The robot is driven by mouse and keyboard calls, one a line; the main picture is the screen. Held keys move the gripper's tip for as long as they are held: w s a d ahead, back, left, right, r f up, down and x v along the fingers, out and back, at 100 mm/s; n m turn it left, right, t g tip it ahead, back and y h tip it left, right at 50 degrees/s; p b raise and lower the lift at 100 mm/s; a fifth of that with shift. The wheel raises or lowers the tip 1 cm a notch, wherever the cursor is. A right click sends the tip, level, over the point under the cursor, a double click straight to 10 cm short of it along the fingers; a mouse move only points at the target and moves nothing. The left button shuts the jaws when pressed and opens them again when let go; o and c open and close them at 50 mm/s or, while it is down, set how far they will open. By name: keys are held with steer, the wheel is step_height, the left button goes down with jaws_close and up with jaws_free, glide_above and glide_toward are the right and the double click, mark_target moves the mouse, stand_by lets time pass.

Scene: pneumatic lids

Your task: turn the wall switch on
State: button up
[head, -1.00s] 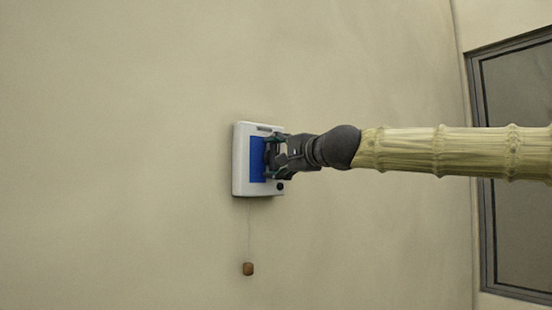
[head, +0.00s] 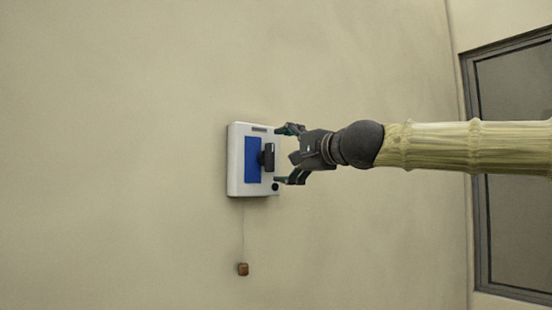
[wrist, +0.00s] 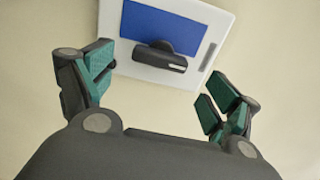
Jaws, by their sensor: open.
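The wall switch (head: 234,170) is a white box on the wall with a blue panel and a dark knob (head: 268,157) standing out from it. The knob also shows in the wrist view (wrist: 160,58), with a short pale mark near one end. My gripper (head: 284,155) is open and empty, a little to the right of the switch in the head view. Its green-padded fingers (wrist: 163,95) are spread wide in the wrist view, with the knob beyond them and apart from them.
A small brown block (head: 243,269) hangs on a thin cord below the switch. A dark-framed window or panel (head: 515,160) is at the right. The wall (head: 120,150) around the switch is otherwise bare.

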steer(key=v, duration=0.6)
steer(key=shift+s+d, duration=0.1)
steer(key=shift+d, duration=0.1)
steer(key=shift+f, duration=0.2)
